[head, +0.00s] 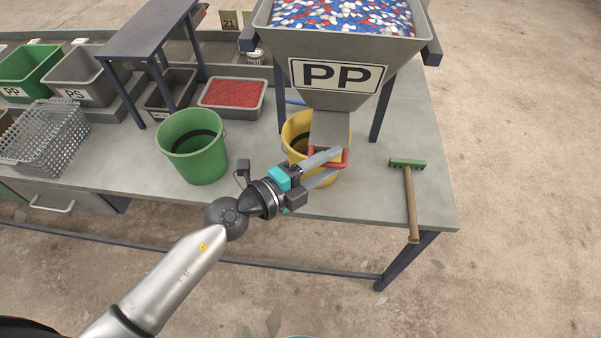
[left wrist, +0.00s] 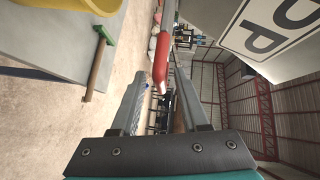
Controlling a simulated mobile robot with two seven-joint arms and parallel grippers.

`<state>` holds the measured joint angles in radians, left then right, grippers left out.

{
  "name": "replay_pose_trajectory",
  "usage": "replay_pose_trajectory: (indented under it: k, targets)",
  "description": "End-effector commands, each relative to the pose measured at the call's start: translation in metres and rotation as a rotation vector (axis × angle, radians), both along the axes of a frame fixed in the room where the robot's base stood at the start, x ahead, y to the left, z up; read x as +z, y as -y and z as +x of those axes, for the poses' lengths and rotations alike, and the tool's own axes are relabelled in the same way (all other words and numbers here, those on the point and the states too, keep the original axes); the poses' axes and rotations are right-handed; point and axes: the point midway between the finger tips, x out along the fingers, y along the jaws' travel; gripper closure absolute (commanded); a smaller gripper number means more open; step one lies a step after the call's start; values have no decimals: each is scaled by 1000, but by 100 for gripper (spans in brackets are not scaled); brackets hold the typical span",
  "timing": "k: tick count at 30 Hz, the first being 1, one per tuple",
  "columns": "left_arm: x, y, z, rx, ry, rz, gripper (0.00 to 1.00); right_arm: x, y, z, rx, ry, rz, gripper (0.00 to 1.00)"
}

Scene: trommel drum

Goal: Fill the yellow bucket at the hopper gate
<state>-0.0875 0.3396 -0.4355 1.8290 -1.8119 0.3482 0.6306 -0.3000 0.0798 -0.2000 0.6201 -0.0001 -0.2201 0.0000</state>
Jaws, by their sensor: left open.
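The yellow bucket (head: 295,137) stands on the table under the hopper's chute, and its rim also shows at the top left of the left wrist view (left wrist: 62,8). The hopper (head: 345,93), labelled PP, is full of blue, white and red flakes. A grey gate plate (head: 330,130) with a red handle (head: 345,158) is at the chute's mouth. My left gripper (head: 333,163) is open at the handle. In the left wrist view the red handle (left wrist: 161,62) lies between the two open fingers. I cannot tell whether they touch it. The inside of the bucket is mostly hidden. My right gripper is not in view.
A green bucket (head: 191,155) stands left of the yellow one. A tray of red flakes (head: 232,94) is behind it. A brush with a wooden handle (head: 409,190) lies at the table's right edge. A wire basket (head: 45,140) and labelled bins are at the left.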

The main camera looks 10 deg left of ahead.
Motion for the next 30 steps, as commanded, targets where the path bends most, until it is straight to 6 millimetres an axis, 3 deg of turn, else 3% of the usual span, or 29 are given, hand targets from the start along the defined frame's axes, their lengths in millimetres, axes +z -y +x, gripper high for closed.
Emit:
replay_pose_trajectory:
  k: [5,21,30]
  targets:
    - [1,-7,-7,1,-1,1,55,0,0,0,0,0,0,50]
    - [11,-74,-74,-3,-4,4,55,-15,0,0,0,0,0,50]
    - [17,-100,-99,0,-4,1,55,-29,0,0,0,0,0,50]
